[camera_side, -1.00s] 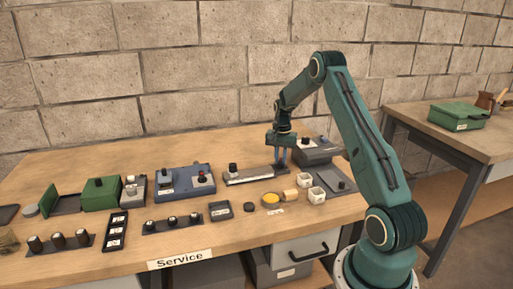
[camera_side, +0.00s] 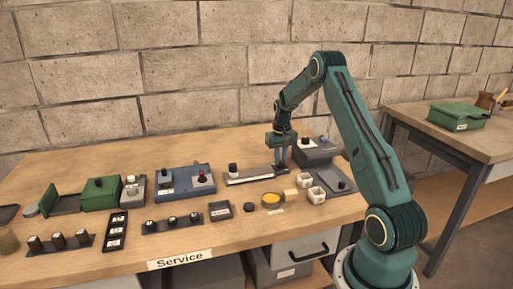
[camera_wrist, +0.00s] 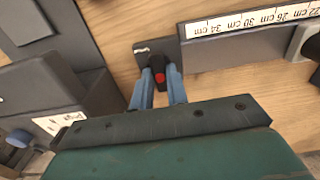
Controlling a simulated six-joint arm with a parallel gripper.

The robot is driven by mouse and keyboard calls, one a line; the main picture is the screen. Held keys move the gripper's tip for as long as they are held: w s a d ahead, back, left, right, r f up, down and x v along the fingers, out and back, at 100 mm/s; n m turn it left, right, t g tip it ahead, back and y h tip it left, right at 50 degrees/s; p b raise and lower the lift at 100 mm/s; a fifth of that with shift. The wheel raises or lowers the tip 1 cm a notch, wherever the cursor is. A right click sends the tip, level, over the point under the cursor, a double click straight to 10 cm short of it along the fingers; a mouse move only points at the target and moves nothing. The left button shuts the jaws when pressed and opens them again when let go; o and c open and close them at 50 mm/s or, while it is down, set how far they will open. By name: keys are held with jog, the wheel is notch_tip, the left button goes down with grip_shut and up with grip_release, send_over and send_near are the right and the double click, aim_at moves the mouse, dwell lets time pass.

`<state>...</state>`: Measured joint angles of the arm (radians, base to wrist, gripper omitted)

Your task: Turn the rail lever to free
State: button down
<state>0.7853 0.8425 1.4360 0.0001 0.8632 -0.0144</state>
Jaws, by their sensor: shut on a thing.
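The rail (camera_side: 250,175) lies on the bench with a black knob (camera_side: 233,168) at its left end. In the wrist view the rail (camera_wrist: 245,38) carries a white centimetre scale. The rail lever (camera_wrist: 160,75), dark with a red spot, sits on a dark plate at the rail's end. My gripper (camera_side: 281,170) points down at the right end of the rail. In the wrist view my gripper (camera_wrist: 165,76) has its blue fingers shut on the lever, one on each side. A small white mark (camera_wrist: 141,50) shows on the plate; its meaning is unreadable.
A dark grey box (camera_side: 316,152) stands close behind and right of my gripper. A blue box (camera_side: 184,180) stands to the left. Bare bench shows behind the rail.

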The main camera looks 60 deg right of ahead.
jog(key=shift+r, duration=0.1)
jog(key=c, duration=1.4)
grip_release()
jog(key=shift+r, duration=0.1)
notch_tip(320, 180, up, 14)
jog(key=shift+f, duration=0.2)
